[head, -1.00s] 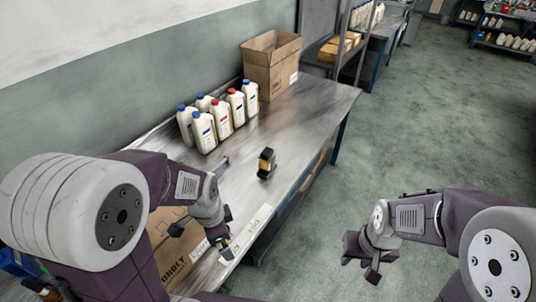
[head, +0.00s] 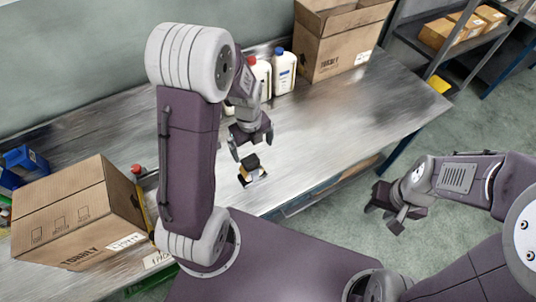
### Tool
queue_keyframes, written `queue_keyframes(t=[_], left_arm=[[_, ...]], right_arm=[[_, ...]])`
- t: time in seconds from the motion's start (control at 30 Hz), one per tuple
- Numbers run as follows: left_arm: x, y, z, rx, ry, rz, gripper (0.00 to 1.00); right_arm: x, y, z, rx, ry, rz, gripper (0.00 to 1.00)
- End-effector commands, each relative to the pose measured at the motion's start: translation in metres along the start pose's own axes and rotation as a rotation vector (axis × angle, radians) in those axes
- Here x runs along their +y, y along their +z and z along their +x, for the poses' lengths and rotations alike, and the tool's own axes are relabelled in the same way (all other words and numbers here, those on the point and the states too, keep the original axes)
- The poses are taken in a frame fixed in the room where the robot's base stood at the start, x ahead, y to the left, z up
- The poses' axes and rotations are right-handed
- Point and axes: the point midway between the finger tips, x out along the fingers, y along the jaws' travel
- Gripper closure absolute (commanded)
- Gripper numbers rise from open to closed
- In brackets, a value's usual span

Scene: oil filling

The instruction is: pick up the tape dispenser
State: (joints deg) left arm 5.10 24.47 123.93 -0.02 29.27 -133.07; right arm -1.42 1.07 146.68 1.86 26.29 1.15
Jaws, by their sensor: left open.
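The small tape dispenser (head: 252,174), dark with an orange-tan patch and a pale lower part, stands on the metal table near its front edge in the head view. My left gripper (head: 253,148) is open, with its fingers pointing down just behind and above the dispenser in the picture. A gap shows between fingers and dispenser, and nothing is held. My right gripper (head: 383,212) hangs off the table's front side at the right, fingers apart and empty.
The metal table (head: 345,125) has bare room right of the dispenser. White bottles (head: 284,72) stand behind my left arm, which partly hides them. An open cardboard box (head: 340,42) is at the back. A closed carton (head: 78,215) is at the left. Shelving (head: 440,50) stands at the right.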

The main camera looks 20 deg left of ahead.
Motion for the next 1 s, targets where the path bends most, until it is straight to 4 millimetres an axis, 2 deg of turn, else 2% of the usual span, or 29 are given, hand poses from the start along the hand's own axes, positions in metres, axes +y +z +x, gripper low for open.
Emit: queue_keyframes(t=[0.1,0.3,0.5,0.7,0.9,1.0], left_arm=[[0.008,0.000,0.013,0.022,0.024,-0.017,0.00],[0.011,0.000,0.020,0.029,0.032,-0.026,0.00],[0.013,-0.001,0.050,0.030,0.033,-0.026,0.00],[0.014,-0.001,0.059,0.030,0.032,-0.026,0.00],[0.018,0.000,0.095,0.031,0.033,-0.027,0.00],[0.018,0.001,0.105,0.029,0.031,-0.026,0.00]], right_arm=[[0.000,0.000,0.002,0.000,0.000,0.000,0.64],[0.000,0.000,0.002,0.000,0.000,0.000,0.64],[0.000,0.000,0.000,0.000,0.000,0.000,0.64],[0.000,0.000,-0.001,0.000,0.000,0.000,0.64],[0.000,-0.001,-0.006,0.000,0.000,0.000,0.64],[0.000,-0.001,-0.006,0.000,0.000,0.000,0.64]])
